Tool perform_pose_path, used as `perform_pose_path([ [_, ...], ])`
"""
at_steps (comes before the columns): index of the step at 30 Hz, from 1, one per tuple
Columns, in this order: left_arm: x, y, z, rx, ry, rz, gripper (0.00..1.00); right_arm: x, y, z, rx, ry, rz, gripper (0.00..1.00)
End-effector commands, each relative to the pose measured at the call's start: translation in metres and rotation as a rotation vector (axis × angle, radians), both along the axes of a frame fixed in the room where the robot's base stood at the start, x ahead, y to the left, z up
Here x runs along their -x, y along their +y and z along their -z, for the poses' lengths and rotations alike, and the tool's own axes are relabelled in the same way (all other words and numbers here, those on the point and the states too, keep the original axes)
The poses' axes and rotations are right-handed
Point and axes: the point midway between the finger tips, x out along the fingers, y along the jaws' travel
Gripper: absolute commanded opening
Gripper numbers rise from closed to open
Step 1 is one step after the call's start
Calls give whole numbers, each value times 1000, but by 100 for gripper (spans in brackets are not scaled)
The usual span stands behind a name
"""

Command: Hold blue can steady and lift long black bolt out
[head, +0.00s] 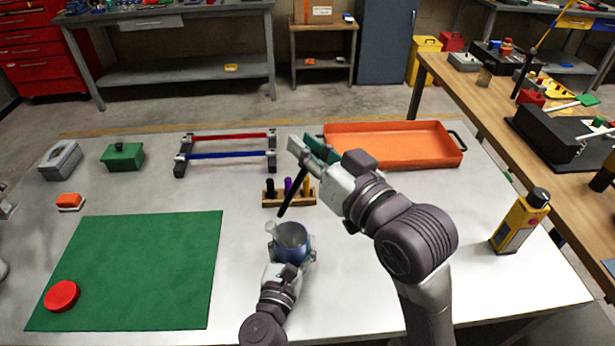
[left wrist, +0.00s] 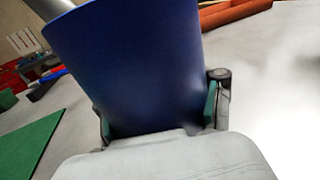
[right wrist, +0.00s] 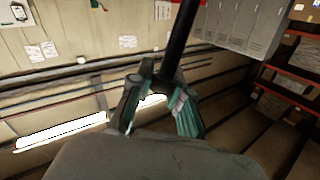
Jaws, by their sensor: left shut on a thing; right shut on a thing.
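The blue can (head: 293,236) stands on the white table near the front middle, its open top facing up. My left gripper (head: 291,246) is shut around its sides; the can fills the left wrist view (left wrist: 130,70) between the green-padded fingers. My right gripper (head: 308,157) is shut on the long black bolt (head: 293,193) and holds it tilted above the can. The bolt's lower end shows just above the can's far rim, apparently clear of the opening. The bolt also crosses the right wrist view (right wrist: 180,42) between the fingers. The can's inside bottom is hidden.
A wooden rack (head: 272,203) with coloured pegs stands behind the can. A green mat (head: 140,265) with a red disc (head: 61,296) lies left. An orange tray (head: 390,158) is at the back right, a yellow bottle (head: 518,222) at the right. Red and blue bars (head: 225,155) stand behind.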

Motion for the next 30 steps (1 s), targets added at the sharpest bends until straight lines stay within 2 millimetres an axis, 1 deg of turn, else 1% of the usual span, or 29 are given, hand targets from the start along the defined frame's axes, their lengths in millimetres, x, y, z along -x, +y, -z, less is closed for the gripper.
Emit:
perform_pose_path([
  [1,0,0,0,0,0,0,28,-1,0,-10,-1,-6,1,0],
  [6,0,0,0,0,0,0,28,0,0,-22,-2,-1,0,0],
  [15,0,0,0,0,0,0,28,0,0,-24,-1,1,0,0],
  [16,0,0,0,0,0,0,68,0,0,-24,-1,1,0,0],
  [21,0,0,0,0,0,0,96,0,0,-23,-1,1,0,0],
  [30,0,0,0,0,0,0,96,0,0,-23,0,1,-1,0],
])
